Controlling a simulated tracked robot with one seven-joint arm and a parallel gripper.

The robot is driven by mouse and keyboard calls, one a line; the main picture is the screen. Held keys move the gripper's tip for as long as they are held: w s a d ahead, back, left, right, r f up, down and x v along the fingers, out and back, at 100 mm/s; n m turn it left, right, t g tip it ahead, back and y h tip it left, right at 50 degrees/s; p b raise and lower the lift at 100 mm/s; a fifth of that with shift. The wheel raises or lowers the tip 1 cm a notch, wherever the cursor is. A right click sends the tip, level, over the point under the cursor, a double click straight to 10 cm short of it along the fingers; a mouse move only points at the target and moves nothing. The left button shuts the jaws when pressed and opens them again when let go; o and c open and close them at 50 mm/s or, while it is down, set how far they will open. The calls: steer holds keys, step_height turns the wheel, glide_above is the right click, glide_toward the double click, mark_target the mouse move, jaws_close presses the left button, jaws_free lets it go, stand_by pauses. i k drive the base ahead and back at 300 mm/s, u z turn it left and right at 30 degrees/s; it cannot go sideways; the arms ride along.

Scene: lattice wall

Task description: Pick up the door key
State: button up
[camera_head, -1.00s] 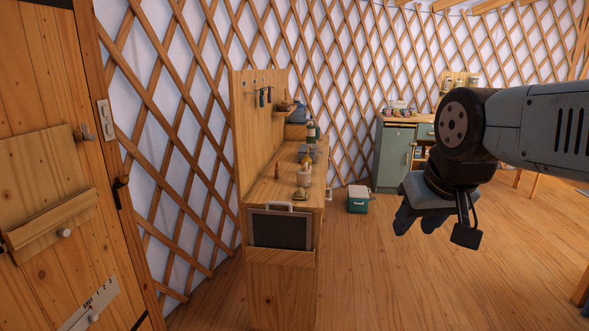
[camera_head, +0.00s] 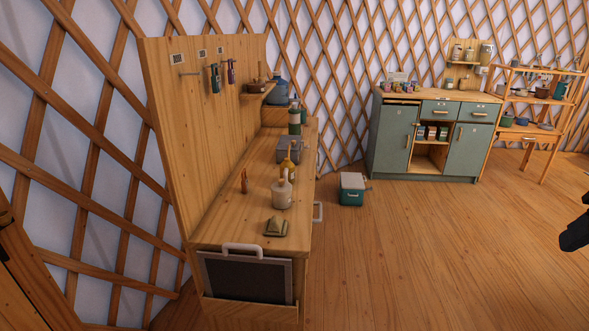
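No key shape can be made out for certain. A wooden back panel (camera_head: 172,110) stands over the bench at left, with small labels and hooks. A dark blue hanging item (camera_head: 214,78) and a dark item with a reddish part (camera_head: 231,71) hang from hooks; I cannot tell whether either is the door key. The leftmost hook (camera_head: 188,74) looks empty. Only a dark part of my gripper (camera_head: 575,236) shows at the right edge, far from the panel. Its fingers cannot be made out as open or shut.
The wooden bench (camera_head: 225,232) holds a pale jug (camera_head: 282,194), bottles, a grey box (camera_head: 290,150) and a small dish (camera_head: 275,227). A green cooler (camera_head: 352,189) sits on the floor behind. A green cabinet (camera_head: 390,140) and a shelf rack (camera_head: 536,137) stand farther back.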

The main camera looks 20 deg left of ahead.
mark_target(245, 185)
steer(key=i, duration=1.1)
steer(key=u, duration=0.6)
steer(key=i, duration=0.8)
steer(key=u, duration=0.4)
steer(key=k, duration=0.8)
steer(key=u, duration=0.2)
steer(key=i, duration=0.8)
steer(key=z, duration=0.05)
